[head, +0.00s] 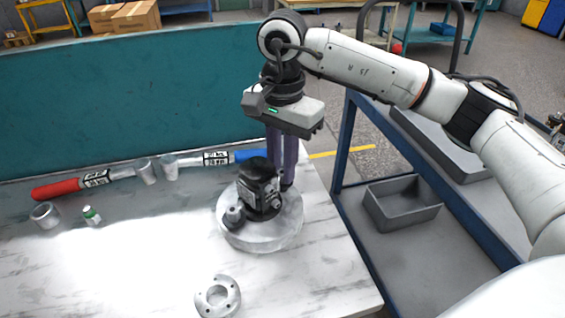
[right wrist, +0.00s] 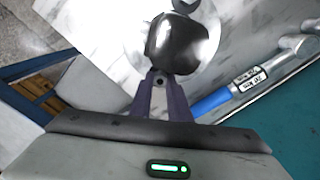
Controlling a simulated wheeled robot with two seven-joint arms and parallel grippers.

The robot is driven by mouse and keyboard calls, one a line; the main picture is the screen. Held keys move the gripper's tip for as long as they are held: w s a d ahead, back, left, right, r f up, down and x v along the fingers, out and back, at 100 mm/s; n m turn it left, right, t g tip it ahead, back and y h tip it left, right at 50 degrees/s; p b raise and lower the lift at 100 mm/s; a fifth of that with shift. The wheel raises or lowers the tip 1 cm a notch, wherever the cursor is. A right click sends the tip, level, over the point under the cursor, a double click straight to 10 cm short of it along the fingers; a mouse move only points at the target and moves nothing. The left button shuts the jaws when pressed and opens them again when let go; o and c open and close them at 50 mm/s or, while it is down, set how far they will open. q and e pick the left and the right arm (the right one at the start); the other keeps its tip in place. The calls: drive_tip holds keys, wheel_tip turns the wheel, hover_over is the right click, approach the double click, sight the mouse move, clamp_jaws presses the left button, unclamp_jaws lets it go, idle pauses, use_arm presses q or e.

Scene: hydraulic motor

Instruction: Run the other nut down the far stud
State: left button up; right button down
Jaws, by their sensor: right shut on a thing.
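The black hydraulic motor (head: 258,180) stands upright on a pale round base (head: 262,236) near the table's right side. It also shows in the right wrist view (right wrist: 178,45), where it covers part of the base. My right gripper (head: 287,184) points straight down at the motor's far right side. In the right wrist view its fingertips (right wrist: 160,77) are together on a small dark round piece, apparently the nut (right wrist: 159,81), close beside the motor. The far stud is hidden, so I cannot tell how far down the nut sits. My left gripper is not in view.
A blue-handled tool (head: 225,158) and a red-handled tool (head: 95,180) lie along the teal panel (head: 130,100). A cart with a grey bin (head: 402,212) stands right.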

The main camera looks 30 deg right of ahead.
drive_tip(key=m, duration=0.2)
drive_tip(key=shift+m, duration=0.3)
drive_tip(key=m, duration=0.4)
drive_tip(key=shift+m, duration=0.3)
drive_tip(key=c, duration=1.9)
unclamp_jaws()
drive_tip(key=shift+o, duration=0.2)
drive_tip(key=n+b, duration=0.1)
drive_tip(key=n, duration=0.4)
drive_tip(key=shift+f+n, duration=0.15)
drive_tip(key=shift+n, duration=0.15)
drive_tip(key=n, duration=0.4)
drive_tip(key=shift+n, duration=0.4)
drive_tip(key=shift+b, duration=0.3)
